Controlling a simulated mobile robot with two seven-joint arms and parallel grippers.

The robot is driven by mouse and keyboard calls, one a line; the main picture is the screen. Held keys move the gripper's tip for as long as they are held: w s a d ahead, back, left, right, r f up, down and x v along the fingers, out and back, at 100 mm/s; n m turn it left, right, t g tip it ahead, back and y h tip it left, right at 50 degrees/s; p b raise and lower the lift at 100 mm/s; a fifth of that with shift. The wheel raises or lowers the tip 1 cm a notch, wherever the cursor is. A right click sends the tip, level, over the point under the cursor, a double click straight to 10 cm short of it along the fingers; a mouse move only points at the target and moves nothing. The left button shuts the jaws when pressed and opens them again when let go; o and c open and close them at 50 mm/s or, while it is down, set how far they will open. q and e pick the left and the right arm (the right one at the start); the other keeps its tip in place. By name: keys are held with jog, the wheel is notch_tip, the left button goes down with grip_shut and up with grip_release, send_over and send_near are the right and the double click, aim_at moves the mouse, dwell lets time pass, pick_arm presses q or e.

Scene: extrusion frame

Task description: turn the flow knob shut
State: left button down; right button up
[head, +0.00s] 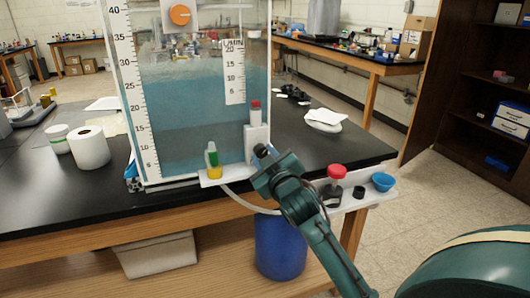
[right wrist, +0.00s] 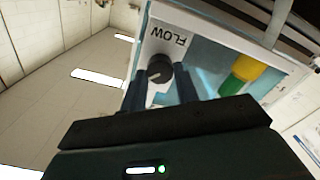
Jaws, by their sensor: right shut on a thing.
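The flow knob (right wrist: 158,70) is a small round black knob with a pale mark on its face. It sits on a white plate (right wrist: 155,45) printed FLOW, upside down in the right wrist view. My right gripper (right wrist: 160,84) has one dark finger on each side of the knob and is shut on it. In the head view my right gripper (head: 262,160) reaches in from the lower right to the front of the tank's lower right corner and mostly hides the knob. My left gripper is not in view.
A clear tank (head: 190,120) of blue water stands on the black bench. A red-capped jar (head: 336,175) and blue bowl (head: 383,181) sit on a shelf to the right. A blue bin (head: 280,245) is below.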

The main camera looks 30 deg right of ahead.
jog(key=shift+r+m+p, duration=0.1)
jog(key=shift+m+p, duration=0.4)
jog(key=shift+m, duration=0.5)
jog(key=m+p, duration=0.2)
jog(key=m, duration=0.1)
jog(key=shift+m, duration=0.3)
jog(key=shift+m+p, duration=0.55)
jog(key=shift+m, duration=0.15)
jog(key=shift+m+p, duration=0.35)
jog(key=shift+m, duration=0.15)
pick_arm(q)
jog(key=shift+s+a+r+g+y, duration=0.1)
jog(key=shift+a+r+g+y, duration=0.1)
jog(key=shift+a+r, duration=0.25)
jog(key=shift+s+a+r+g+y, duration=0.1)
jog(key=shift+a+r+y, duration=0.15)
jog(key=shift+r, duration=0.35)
pick_arm(e)
jog(key=shift+m, duration=0.3)
pick_arm(q)
jog(key=shift+p, duration=0.3)
pick_arm(e)
jog(key=o, duration=1)
